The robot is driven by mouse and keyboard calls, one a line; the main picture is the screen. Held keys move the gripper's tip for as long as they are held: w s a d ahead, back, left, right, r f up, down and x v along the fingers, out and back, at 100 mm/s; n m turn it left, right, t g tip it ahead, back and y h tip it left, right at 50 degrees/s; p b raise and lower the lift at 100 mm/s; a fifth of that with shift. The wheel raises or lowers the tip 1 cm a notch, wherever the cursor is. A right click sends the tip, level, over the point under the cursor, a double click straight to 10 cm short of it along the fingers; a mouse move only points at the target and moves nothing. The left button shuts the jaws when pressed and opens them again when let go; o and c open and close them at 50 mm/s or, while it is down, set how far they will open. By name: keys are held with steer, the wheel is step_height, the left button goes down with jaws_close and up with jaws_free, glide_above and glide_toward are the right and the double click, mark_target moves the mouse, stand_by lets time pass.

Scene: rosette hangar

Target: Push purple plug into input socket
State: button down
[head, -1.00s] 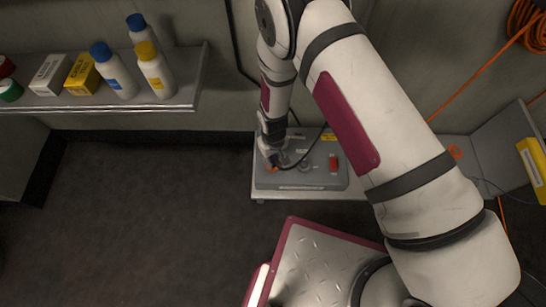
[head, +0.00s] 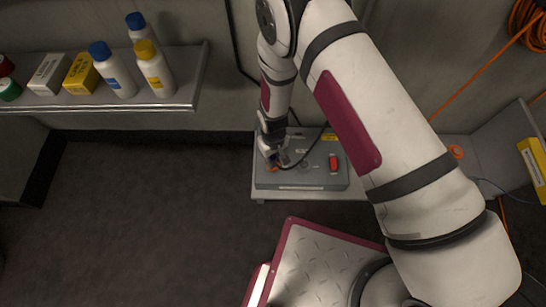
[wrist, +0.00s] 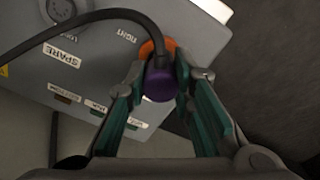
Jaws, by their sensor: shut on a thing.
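The purple plug (wrist: 162,84) is between the teal finger pads of my gripper (wrist: 160,76) in the wrist view, with a black cable running from it to the left. My gripper is shut on it. An orange ring (wrist: 149,47) shows just beyond the plug on the grey panel box (wrist: 90,75); how deep the plug sits there cannot be told. In the head view my gripper (head: 272,162) is low over the left part of the panel box (head: 312,181). I cannot make out an input label.
A round socket (wrist: 60,8) lies near a "SPARE" label (wrist: 62,55) on the panel. A red switch (head: 333,162) is on the panel's right. A shelf (head: 190,98) with bottles and boxes is at left. The floor in front is clear.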

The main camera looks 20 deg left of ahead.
steer(key=shift+f, duration=0.2)
steer(key=shift+f+b, duration=0.25)
steer(key=shift+b, duration=0.15)
steer(key=shift+f, duration=0.1)
stand_by(0.7)
steer(key=c, duration=1.3)
jaws_free()
step_height(320, 180, up, 12)
steer(key=shift+r, duration=0.1)
